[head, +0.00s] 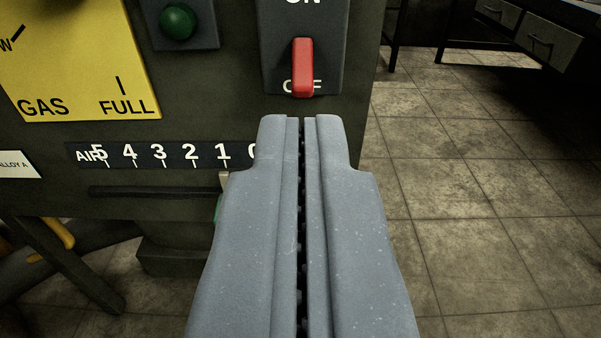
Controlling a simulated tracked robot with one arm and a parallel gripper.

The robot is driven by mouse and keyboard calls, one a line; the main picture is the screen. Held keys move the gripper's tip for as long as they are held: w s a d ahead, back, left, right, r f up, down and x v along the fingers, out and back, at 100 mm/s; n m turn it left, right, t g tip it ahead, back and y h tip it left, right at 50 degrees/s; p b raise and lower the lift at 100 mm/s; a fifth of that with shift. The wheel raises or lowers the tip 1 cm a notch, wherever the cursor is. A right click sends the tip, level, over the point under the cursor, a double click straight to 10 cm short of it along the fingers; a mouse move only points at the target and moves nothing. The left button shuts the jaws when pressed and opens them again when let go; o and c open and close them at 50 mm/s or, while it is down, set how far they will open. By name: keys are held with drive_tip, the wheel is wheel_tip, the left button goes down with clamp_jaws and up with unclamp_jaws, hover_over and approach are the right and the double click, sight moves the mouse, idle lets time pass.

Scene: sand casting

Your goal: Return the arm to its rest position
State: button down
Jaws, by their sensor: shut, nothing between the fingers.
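My gripper (301,120) is shut and empty, its two grey fingers pressed close together, pointing away from the camera. Its tips are just below the red switch (302,66) in the picture. I cannot tell whether they touch the panel. The red switch lever points down, over the OFF label. The dark control panel (210,75) fills the left and middle of the view. My fingers hide part of the AIR scale (160,153) near its 0 end.
A green button (177,21) and a yellow gas gauge (75,60) are on the panel. An air slider slot (150,191) runs below the scale. Tiled floor (480,200) is open at the right. A bench with drawers (545,40) stands at the back right.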

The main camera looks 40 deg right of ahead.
idle(0.4)
drive_tip(key=w+a+r+n+t+y, duration=0.15)
drive_tip(key=w+a+r, duration=0.45)
drive_tip(key=r, duration=0.6)
drive_tip(key=w+a+r+n+y+p, duration=0.1)
drive_tip(key=w+a+r+n+y, duration=0.15)
drive_tip(key=a+r, duration=0.7)
drive_tip(key=w+a+r+n+t+y, duration=0.15)
drive_tip(key=w+a+r, duration=0.35)
drive_tip(key=r, duration=1)
drive_tip(key=s+a+r+y, duration=0.25)
drive_tip(key=a+r, duration=0.35)
drive_tip(key=r, duration=0.3)
drive_tip(key=s+a+r+y, duration=0.1)
drive_tip(key=s+a+r, duration=0.3)
drive_tip(key=a+r, duration=0.35)
drive_tip(key=s+a+r+n+y, duration=0.1)
drive_tip(key=s+a+r, duration=0.4)
drive_tip(key=s+r, duration=0.1)
drive_tip(key=s+a+r+n+g+y+p, duration=0.1)
drive_tip(key=s+a+r, duration=0.4)
drive_tip(key=s+r, duration=0.2)
drive_tip(key=shift+v, duration=1.25)
drive_tip(key=shift+a+n, duration=0.2)
drive_tip(key=shift+n, duration=0.05)
